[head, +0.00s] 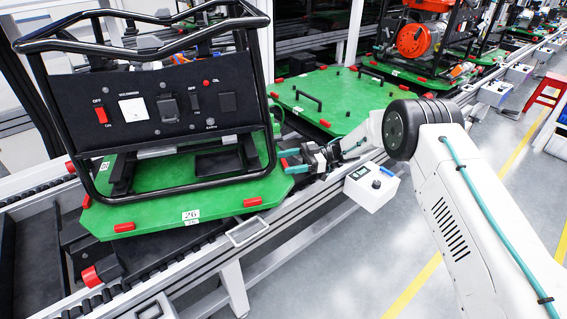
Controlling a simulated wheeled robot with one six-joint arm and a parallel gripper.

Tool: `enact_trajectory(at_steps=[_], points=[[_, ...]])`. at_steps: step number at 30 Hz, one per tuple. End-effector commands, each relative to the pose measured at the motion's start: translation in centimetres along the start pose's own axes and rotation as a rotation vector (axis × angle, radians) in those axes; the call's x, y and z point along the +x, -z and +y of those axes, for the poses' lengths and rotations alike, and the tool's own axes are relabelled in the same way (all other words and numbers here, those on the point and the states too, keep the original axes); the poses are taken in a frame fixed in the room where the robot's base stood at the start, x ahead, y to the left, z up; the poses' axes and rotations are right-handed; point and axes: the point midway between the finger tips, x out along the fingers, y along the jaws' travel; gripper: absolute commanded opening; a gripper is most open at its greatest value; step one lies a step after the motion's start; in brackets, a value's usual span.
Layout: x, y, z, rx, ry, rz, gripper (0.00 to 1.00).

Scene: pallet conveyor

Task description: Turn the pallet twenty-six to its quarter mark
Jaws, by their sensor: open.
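Pallet twenty-six (160,217) is a green board with red corner and edge pieces and a white label reading 26 on its front edge. It lies on the conveyor at the left and looks turned at an angle to the conveyor rails. A black-framed generator (165,108) with a switch panel stands on it and hides much of its top. My gripper (291,162) is open, with teal fingertips, at the pallet's right corner. I cannot tell whether the fingers touch the pallet. No quarter mark can be made out.
A second green pallet (340,98) with black handles lies just beyond on the line, and a red engine (412,40) stands farther back. A white button box (371,187) is fixed beside the rail below my arm.

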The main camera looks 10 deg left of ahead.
Motion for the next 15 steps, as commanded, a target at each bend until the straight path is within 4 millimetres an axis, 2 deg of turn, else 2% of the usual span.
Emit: enact_trajectory(at_steps=[3, 9, 15], points=[[-2.2, -0.1, 0.1, -0.001, -0.001, -0.001, 0.67], [-5.0, -0.1, 0.1, 0.0, 0.001, -0.002, 0.67], [-5.9, -0.1, 0.1, 0.001, 0.003, -0.001, 0.67]])
